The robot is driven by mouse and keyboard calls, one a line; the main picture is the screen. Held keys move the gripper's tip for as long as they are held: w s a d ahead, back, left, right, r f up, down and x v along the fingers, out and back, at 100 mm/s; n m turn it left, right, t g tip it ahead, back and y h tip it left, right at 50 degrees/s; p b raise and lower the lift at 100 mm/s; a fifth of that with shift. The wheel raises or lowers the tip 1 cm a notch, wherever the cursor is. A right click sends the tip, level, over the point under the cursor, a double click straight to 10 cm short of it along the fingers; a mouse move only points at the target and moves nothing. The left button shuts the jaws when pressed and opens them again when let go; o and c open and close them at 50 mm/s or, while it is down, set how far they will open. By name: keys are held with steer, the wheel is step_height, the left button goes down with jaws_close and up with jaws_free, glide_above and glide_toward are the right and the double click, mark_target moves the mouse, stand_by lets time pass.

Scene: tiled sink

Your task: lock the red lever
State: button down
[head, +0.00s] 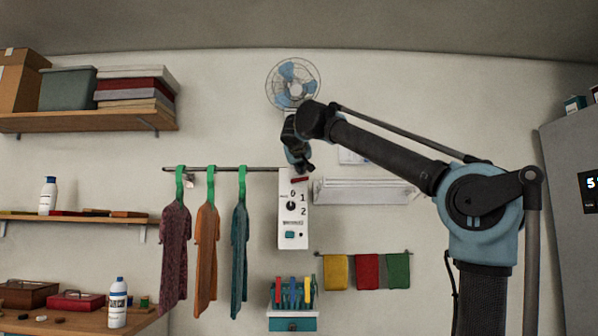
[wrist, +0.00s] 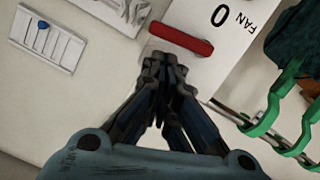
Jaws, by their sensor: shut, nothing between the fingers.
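The red lever (wrist: 181,39) is a short red bar on the white fan control panel (wrist: 225,20), beside the printed "0" and "FAN". In the head view the lever (head: 300,180) lies roughly level near the top of the panel (head: 293,235). My gripper (wrist: 163,62) is shut and empty. Its fingertips are just beside the lever in the wrist view; I cannot tell whether they touch it. In the head view my gripper (head: 304,170) is at the panel's top edge, just above the lever.
A wall fan (head: 293,85) is above my gripper. Shirts hang on green hangers from a rail (head: 225,169) left of the panel. A white slatted unit (head: 362,191) is close on the right. Coloured cloths (head: 367,271) hang lower right.

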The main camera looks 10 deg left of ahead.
steer(key=s+r, duration=0.6)
steer(key=s, duration=0.3)
steer(key=shift+s, duration=0.3)
steer(key=shift+r, duration=0.1)
stand_by(0.5)
